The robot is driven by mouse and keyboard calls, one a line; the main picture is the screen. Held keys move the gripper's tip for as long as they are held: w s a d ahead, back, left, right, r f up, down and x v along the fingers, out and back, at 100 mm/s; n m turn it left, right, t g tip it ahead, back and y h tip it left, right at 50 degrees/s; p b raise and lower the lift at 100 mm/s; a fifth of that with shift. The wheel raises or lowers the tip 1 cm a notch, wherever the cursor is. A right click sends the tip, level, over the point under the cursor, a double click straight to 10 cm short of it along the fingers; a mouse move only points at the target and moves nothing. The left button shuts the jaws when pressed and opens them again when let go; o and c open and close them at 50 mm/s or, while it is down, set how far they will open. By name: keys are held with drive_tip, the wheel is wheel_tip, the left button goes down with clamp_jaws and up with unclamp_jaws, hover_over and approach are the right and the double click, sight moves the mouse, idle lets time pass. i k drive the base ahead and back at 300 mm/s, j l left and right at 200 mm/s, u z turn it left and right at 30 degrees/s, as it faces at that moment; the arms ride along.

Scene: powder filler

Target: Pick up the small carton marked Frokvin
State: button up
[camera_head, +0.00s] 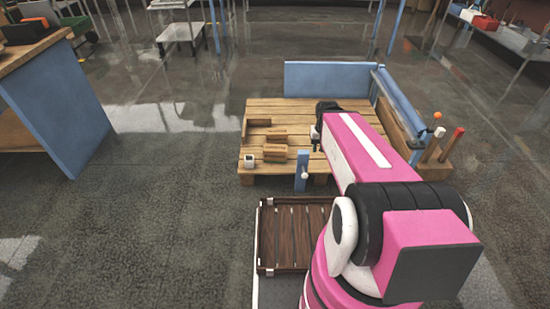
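Small brown cartons lie on the wooden pallet-like table (340,104): one at the back left (258,121), one in the middle (276,135) and one nearer the front (275,153). A small white box (249,162) sits at the front left corner. No marking is readable, so I cannot tell which one is marked Frokvin. My gripper (316,140) is at the end of my pink arm, over the table to the right of the brown cartons. It is small and partly hidden by the arm, and its fingers are not clear.
Blue panels (327,78) border the table's back and right. A short blue post (301,172) with a white knob stands at its front edge. Upright handles (452,143) stand at the right. A dark slatted wooden crate (293,235) is nearer me. Floor to the left is open.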

sight(273, 153)
drive_tip(key=i+l+u, duration=0.1)
drive_tip(key=l+u, duration=0.3)
drive_tip(key=i+l+u, duration=0.1)
drive_tip(key=l+u, duration=0.25)
drive_tip(key=l, duration=0.15)
drive_tip(key=k+j+u, duration=0.2)
drive_tip(key=j+u, duration=0.2)
